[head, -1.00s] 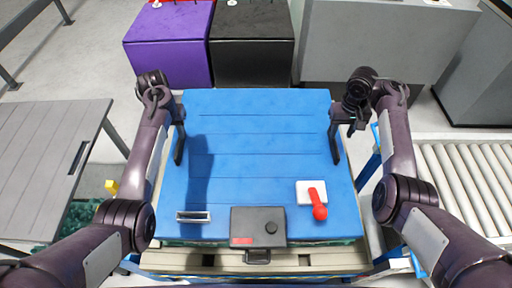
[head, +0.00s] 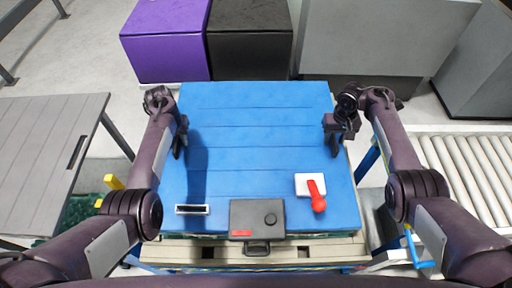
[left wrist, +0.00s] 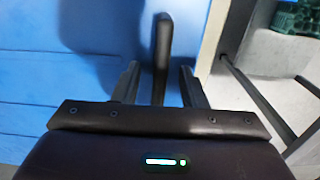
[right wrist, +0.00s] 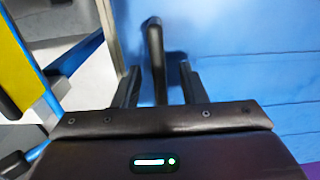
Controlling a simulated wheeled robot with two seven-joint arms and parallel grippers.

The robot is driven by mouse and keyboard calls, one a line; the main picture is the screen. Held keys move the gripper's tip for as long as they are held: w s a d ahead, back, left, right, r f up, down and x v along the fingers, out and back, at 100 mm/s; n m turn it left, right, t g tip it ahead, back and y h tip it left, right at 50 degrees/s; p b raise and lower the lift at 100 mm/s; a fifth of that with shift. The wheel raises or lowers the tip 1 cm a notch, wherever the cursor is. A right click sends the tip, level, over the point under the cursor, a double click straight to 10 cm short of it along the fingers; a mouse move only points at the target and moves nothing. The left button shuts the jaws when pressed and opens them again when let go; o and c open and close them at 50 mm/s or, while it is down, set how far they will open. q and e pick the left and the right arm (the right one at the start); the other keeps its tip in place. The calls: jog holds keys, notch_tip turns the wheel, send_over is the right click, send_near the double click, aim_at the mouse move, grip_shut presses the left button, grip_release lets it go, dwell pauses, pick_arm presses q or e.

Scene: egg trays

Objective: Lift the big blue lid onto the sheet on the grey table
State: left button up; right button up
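The big blue lid (head: 255,155) lies flat on the pallet-like base in the middle of the head view. It has an upright dark handle at each side edge. My left gripper (head: 178,140) is at the left handle; in the left wrist view this handle (left wrist: 163,55) stands between the two open fingers, with gaps on both sides. My right gripper (head: 335,132) is at the right handle; in the right wrist view that handle (right wrist: 156,55) stands between open fingers, also with gaps. A grey table-like slatted surface (head: 40,135) is at the left; I cannot make out a separate sheet.
A dark box (head: 257,214), a white plate with a red lever (head: 317,195) and a small framed slot (head: 192,209) are on the lid's near part. Purple (head: 165,45) and black (head: 250,45) boxes stand beyond. A roller conveyor (head: 465,170) is at the right.

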pick_arm(q)
jog(key=shift+c, duration=0.2)
pick_arm(e)
jog(key=shift+c, duration=0.2)
pick_arm(q)
grip_shut()
pick_arm(e)
grip_shut()
dwell(0.7)
pick_arm(q)
jog(key=shift+w+r, duration=0.15)
pick_arm(e)
jog(key=shift+w+r, duration=0.15)
jog(key=shift+r, duration=0.05)
